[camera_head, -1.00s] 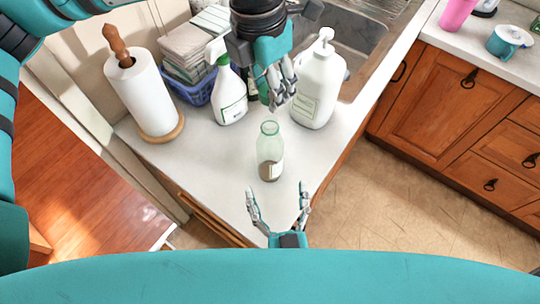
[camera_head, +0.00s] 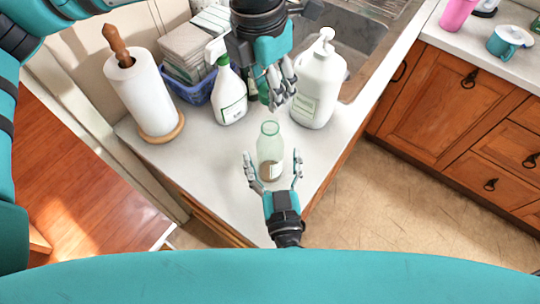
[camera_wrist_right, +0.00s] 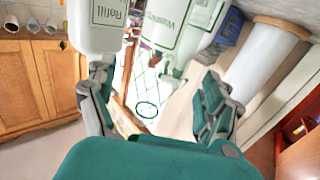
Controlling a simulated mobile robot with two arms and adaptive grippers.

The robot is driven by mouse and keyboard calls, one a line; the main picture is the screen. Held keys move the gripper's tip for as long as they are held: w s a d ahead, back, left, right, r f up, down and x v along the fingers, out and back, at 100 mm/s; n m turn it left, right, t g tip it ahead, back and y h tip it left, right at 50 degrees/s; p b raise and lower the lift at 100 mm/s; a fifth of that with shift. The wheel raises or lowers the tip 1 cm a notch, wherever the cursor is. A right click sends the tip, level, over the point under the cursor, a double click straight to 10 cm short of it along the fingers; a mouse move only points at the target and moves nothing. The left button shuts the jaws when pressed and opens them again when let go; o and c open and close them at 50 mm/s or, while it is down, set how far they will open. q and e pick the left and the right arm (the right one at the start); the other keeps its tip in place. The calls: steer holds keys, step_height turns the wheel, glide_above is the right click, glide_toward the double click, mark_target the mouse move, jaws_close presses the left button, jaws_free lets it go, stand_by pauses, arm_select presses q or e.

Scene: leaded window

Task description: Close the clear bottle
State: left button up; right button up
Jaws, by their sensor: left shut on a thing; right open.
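The clear bottle (camera_head: 270,142) stands upright and uncapped on the light counter, with a pale label low on its side. My right gripper (camera_head: 272,162) is open, with one finger on each side of the bottle's lower part; I cannot tell whether they touch it. Its spread fingers also show in the right wrist view (camera_wrist_right: 160,105), where the bottle is hard to make out. My left gripper (camera_head: 275,100) is above and behind the bottle mouth, pointing down. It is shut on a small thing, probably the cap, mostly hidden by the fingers.
A white pump bottle (camera_head: 318,92) and a spray bottle (camera_head: 230,98) stand close behind. A paper towel roll (camera_head: 145,95) is at left, and a blue basket (camera_head: 190,90) with cloths is behind. The counter's front edge (camera_head: 325,182) is near the clear bottle; the sink (camera_head: 352,45) is behind right.

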mark_target(270, 121)
steer(key=shift+w+a, duration=0.15)
steer(key=shift+w, duration=0.8)
steer(key=shift+w+a, duration=0.15)
steer(key=shift+w, duration=0.75)
jaws_close()
arm_select(q)
steer(key=shift+f, duration=2.5)
steer(key=shift+f, duration=0.9)
steer(key=shift+f, duration=0.55)
